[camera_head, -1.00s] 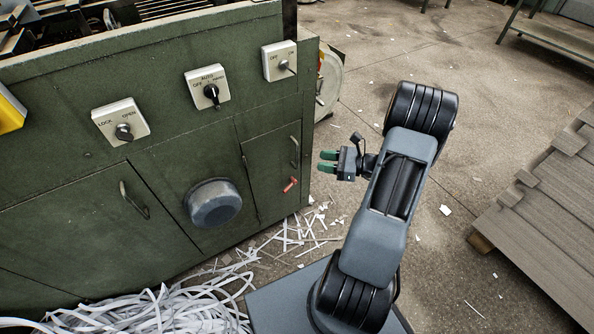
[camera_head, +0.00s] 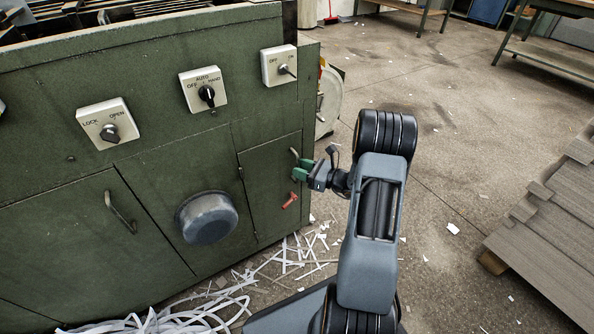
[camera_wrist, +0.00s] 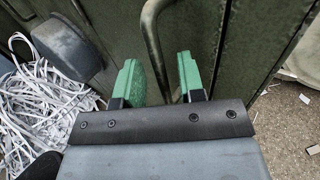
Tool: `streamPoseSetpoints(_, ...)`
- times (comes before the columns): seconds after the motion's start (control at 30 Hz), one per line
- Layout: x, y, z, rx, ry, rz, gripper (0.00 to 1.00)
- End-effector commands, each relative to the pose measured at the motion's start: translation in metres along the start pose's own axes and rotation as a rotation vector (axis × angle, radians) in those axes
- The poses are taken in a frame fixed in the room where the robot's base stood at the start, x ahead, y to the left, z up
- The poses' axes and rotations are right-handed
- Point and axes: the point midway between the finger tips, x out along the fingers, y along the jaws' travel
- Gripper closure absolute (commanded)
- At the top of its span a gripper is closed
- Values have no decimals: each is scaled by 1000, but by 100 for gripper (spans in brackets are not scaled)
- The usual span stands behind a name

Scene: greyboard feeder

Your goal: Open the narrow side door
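The narrow side door (camera_head: 266,198) is a green panel at the right end of the green machine, and it is shut. Its bent metal handle (camera_head: 296,158) is near the door's upper right edge. A red lever (camera_head: 290,200) sits below the handle. My gripper (camera_head: 302,169) is at the handle, with green fingers pointing to the door. In the wrist view my gripper (camera_wrist: 160,80) is open, and the handle (camera_wrist: 154,40) rises between and beyond the two fingertips. Whether the fingers touch the handle cannot be told.
A round grey cap (camera_head: 207,218) juts out left of the door. White paper strips (camera_head: 190,312) lie on the floor below. Stacked grey boards (camera_head: 550,225) stand at the right; the floor between is mostly clear.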

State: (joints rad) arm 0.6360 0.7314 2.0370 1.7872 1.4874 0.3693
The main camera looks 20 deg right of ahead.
Motion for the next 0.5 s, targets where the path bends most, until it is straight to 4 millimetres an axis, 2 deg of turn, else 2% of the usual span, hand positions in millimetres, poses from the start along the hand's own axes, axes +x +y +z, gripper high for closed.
streamPoseSetpoints(0.2,15,0,-1,1,1,0,64)
streamPoseSetpoints(0.5,17,0,0,1,0,0,64)
